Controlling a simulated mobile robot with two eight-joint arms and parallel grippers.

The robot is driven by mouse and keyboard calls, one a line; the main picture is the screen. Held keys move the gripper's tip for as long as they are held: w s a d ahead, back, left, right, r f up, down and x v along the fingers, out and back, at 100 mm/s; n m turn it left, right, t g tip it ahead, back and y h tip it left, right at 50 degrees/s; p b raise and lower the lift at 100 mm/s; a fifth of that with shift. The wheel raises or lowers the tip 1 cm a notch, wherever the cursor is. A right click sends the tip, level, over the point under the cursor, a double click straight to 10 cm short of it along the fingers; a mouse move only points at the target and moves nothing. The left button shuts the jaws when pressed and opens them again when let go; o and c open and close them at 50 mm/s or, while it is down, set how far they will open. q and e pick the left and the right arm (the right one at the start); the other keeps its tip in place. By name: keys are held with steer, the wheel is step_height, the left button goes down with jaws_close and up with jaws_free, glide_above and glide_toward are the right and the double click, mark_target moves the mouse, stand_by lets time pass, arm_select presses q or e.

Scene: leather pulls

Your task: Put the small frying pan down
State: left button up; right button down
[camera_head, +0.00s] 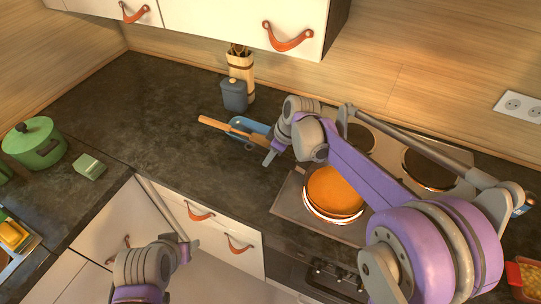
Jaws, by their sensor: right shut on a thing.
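The small frying pan (336,190), round with an orange inside and a pale metal rim, is at the front left of the stove. I cannot tell whether it touches the burner below it. My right gripper (271,156) is up and left of the pan, shut; its grip on the handle is largely hidden by my arm. The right forearm crosses above the pan's upper right. My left gripper (188,246) is low in front of the white drawers, away from the pan; its jaws are too small to judge.
The stove (290,199) has other burners behind my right arm. A blue item (248,125) with wooden pieces lies behind the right gripper, near a grey-blue canister (234,95). A green pot (34,143) stands far left. The dark counter (150,120) between is clear.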

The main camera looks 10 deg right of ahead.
steer(key=c, duration=0.6)
jaws_free()
steer(key=shift+o, duration=0.2)
steer(key=shift+r, duration=0.15)
steer(key=v, duration=1.1)
steer(key=shift+r, duration=0.35)
steer(key=shift+s+d+f, duration=0.1)
steer(key=shift+s, duration=0.05)
